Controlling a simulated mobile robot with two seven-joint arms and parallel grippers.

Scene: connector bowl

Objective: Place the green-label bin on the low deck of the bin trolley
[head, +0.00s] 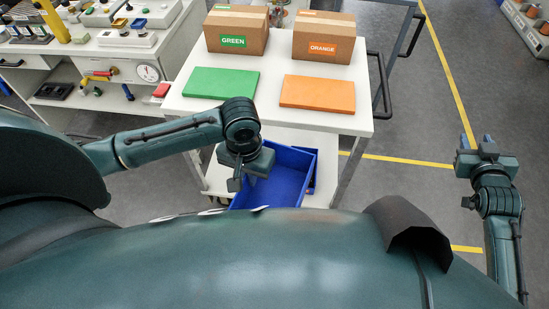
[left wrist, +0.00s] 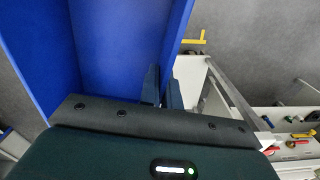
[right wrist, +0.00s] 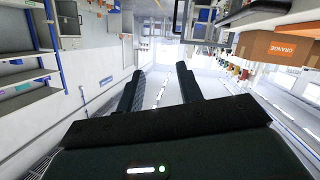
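A blue bin (head: 284,176) shows in the head view at the lower deck (head: 324,192) of the white bin trolley (head: 345,122). No label on it shows, and whether it rests on the deck or hangs above it I cannot tell. My left gripper (head: 236,184) is at the bin's left wall. In the left wrist view, the fingers of my left gripper (left wrist: 162,90) are close together with the blue wall (left wrist: 178,35) between them. My right gripper (right wrist: 160,88) is open and empty, held out at the far right in the head view (head: 486,148).
The trolley top holds a GREEN box (head: 236,31), an ORANGE box (head: 323,38), a green mat (head: 221,83) and an orange mat (head: 318,94). Another dark blue edge (head: 313,182) shows right of the bin. A workbench (head: 120,45) stands left; floor is clear right.

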